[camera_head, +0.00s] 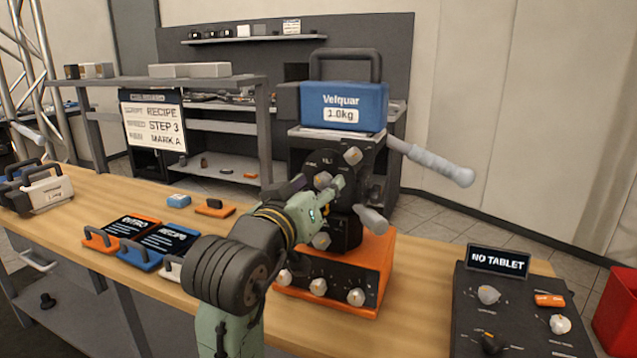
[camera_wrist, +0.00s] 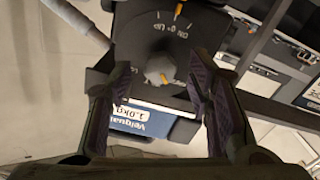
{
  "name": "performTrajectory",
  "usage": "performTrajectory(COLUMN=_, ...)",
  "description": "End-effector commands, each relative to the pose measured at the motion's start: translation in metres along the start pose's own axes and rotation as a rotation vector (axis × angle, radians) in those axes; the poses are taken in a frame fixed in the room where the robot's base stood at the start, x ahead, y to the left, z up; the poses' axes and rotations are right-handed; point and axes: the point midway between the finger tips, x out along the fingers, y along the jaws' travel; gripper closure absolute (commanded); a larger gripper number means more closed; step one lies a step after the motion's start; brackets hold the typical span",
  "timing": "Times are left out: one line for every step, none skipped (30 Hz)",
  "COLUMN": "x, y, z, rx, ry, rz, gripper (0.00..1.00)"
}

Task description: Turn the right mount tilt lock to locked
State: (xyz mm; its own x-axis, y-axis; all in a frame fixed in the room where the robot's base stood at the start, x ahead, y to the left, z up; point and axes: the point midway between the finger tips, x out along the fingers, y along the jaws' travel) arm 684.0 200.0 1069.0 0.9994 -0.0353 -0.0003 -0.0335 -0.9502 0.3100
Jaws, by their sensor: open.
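The right mount has an orange base (camera_head: 378,262) with several pale knobs on its front. A dark head stands on it, a blue Velquar 1.0kg weight (camera_head: 343,106) sits on top, and a grey handle (camera_head: 432,163) sticks out to the right. My gripper (camera_head: 325,188) is at the head's near side and partly hides it. In the wrist view the open fingers (camera_wrist: 162,88) are on either side of a pale round knob (camera_wrist: 160,70) on a dark dial plate (camera_wrist: 150,38) with an orange mark. I cannot tell whether they touch the knob. No lock label is readable.
A dark control panel (camera_head: 470,318) with a NO TABLET screen (camera_head: 498,262) is at the right. Orange, blue and white handled cards (camera_head: 130,228) lie on the wooden table (camera_head: 95,195) at the left. A red bin (camera_head: 618,310) is at the far right.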

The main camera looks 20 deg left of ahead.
Motion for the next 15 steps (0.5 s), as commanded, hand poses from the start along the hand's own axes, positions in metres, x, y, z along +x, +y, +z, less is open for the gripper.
performTrajectory(x=0.0041, y=0.0001, z=-0.0001, rx=-0.001, ry=-0.001, rz=0.0, gripper=0.53)
performTrajectory(x=0.0057, y=-0.0001, z=0.0, rx=-0.001, ry=-0.001, rz=-0.001, gripper=0.53)
performTrajectory(x=0.0072, y=-0.0003, z=0.0001, rx=0.0, ry=-0.001, rz=-0.001, gripper=0.53)
performTrajectory(x=0.008, y=-0.0003, z=0.0001, rx=0.0, ry=0.0, rz=-0.002, gripper=0.53)
performTrajectory(x=0.0085, y=-0.0003, z=0.0002, rx=0.0, ry=0.0, rz=-0.002, gripper=0.53)
performTrajectory(x=0.0088, y=-0.0003, z=0.0002, rx=0.0, ry=0.0, rz=-0.002, gripper=0.53)
performTrajectory(x=0.0089, y=-0.0003, z=0.0002, rx=0.0, ry=0.0, rz=-0.001, gripper=0.53)
performTrajectory(x=0.0089, y=-0.0003, z=0.0002, rx=0.001, ry=0.0, rz=-0.001, gripper=0.53)
performTrajectory(x=0.0088, y=-0.0003, z=0.0003, rx=0.001, ry=0.001, rz=-0.001, gripper=0.53)
performTrajectory(x=0.0088, y=-0.0003, z=0.0003, rx=0.001, ry=0.0, rz=-0.001, gripper=0.53)
performTrajectory(x=0.0087, y=-0.0003, z=0.0002, rx=0.001, ry=0.001, rz=-0.001, gripper=0.53)
performTrajectory(x=0.0087, y=-0.0003, z=0.0002, rx=0.001, ry=0.001, rz=-0.001, gripper=0.54)
performTrajectory(x=0.0086, y=-0.0003, z=0.0002, rx=0.001, ry=0.001, rz=-0.001, gripper=0.56)
performTrajectory(x=0.0086, y=-0.0003, z=0.0002, rx=0.001, ry=0.001, rz=-0.001, gripper=0.58)
performTrajectory(x=0.0086, y=-0.0003, z=0.0002, rx=0.001, ry=0.001, rz=-0.001, gripper=0.6)
